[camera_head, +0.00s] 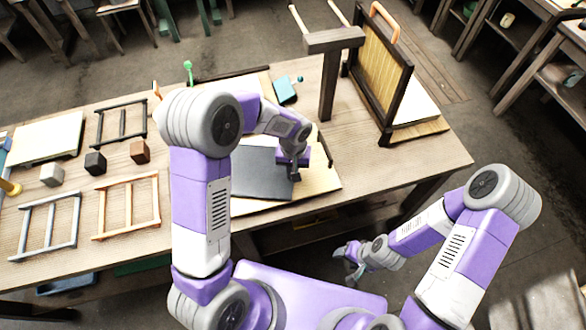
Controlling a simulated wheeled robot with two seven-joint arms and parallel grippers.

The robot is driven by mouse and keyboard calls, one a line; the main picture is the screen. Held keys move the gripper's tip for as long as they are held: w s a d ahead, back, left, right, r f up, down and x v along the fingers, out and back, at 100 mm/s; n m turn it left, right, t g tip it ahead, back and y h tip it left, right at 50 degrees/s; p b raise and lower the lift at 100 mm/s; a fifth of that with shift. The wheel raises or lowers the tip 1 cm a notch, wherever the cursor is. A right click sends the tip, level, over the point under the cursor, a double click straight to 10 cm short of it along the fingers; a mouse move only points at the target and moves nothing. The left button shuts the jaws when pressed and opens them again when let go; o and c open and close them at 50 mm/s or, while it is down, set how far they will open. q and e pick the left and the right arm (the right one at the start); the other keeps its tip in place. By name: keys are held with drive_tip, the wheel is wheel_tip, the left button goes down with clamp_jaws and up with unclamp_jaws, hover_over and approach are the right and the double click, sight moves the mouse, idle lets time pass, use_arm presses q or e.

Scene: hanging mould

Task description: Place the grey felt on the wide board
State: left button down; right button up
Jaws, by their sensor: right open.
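The grey felt (258,180) is a dark flat sheet, lying over a pale wide board (322,181) on the table in the head view. The board shows to the right of the felt and along its front edge. My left arm covers the left part of both. My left gripper (293,174) points down at the felt's right edge; whether its fingers are open or shut on the felt cannot be seen. My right gripper (347,259) is open and empty, low in front of the table and apart from the felt.
An upright framed mould (378,77) and a dark wooden post (329,85) stand at the right of the table (432,160). A teal block (285,91) lies behind the felt. Several wooden frames and small cubes (95,163) occupy the left side. The table's right front is clear.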

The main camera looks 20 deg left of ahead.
use_arm(q)
drive_tip(key=shift+f, duration=0.2)
drive_tip(key=c, duration=1.3)
unclamp_jaws()
drive_tip(key=shift+o, duration=0.2)
drive_tip(key=shift+r, duration=0.2)
wheel_tip(320, 180, up, 12)
drive_tip(key=p, duration=0.2)
drive_tip(key=shift+d, duration=0.1)
